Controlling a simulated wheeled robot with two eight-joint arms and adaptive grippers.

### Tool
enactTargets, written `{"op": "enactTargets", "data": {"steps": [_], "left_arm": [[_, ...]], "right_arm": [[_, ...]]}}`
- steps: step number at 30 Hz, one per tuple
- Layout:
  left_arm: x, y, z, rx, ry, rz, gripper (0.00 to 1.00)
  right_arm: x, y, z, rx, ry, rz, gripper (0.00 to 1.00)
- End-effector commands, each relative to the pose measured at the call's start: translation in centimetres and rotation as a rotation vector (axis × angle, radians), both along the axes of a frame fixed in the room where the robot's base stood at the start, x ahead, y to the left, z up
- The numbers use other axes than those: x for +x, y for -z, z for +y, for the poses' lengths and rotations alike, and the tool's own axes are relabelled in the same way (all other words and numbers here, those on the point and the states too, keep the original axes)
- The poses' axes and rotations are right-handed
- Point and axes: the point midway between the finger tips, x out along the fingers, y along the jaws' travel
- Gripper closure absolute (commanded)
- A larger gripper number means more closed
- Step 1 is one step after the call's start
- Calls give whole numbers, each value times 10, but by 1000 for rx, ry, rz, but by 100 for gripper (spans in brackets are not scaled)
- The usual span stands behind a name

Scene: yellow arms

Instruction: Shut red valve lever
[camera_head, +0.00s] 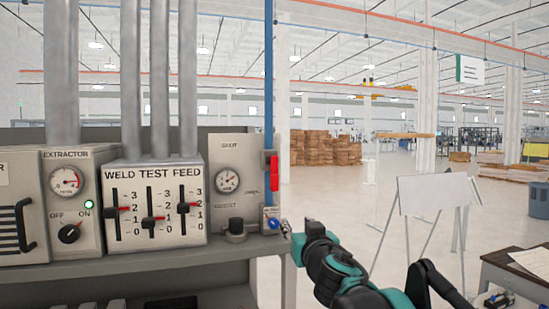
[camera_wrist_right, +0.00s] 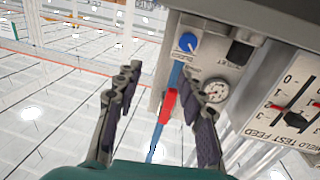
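The red valve lever (camera_head: 273,170) is on the thin blue vertical pipe (camera_head: 268,90) at the right end of the control panel. It lies lengthwise along the pipe. In the right wrist view the lever (camera_wrist_right: 168,106) shows between the two fingers, with the blue pipe (camera_wrist_right: 157,140) behind it. My right gripper (camera_wrist_right: 163,82) is open and empty. In the head view my right gripper (camera_head: 288,229) is small and partly hidden by its own wrist, below and slightly right of the lever. Contact with the lever cannot be told. My left gripper is not in view.
A blue knob (camera_head: 273,223) sits below the lever, beside a gauge panel (camera_head: 226,185). The weld test feed box (camera_head: 155,180) and extractor box (camera_head: 68,170) stand left on a grey shelf (camera_head: 150,262). A white board (camera_head: 433,194) stands right; open floor lies beyond.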

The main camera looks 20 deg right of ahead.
Motion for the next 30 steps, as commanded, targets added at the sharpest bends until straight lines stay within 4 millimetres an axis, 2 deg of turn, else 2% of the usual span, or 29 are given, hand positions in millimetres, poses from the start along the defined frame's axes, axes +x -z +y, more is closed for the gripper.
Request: {"op": "enactTargets", "data": {"steps": [1, 3, 7, 13, 24, 30], "left_arm": [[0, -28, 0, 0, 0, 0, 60], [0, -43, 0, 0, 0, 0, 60], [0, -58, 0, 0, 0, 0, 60], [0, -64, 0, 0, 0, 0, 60], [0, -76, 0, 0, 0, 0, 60], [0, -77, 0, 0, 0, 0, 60]], "right_arm": [[7, -38, 5, -3, -31, -7, 60], [14, -62, 13, -3, -74, -10, 60], [22, -86, 23, -2, -125, -6, 60], [36, -93, 27, 1, -148, -1, 60], [92, -93, 29, 1, -146, -1, 60], [102, -91, 29, 1, -145, -1, 60]]}}
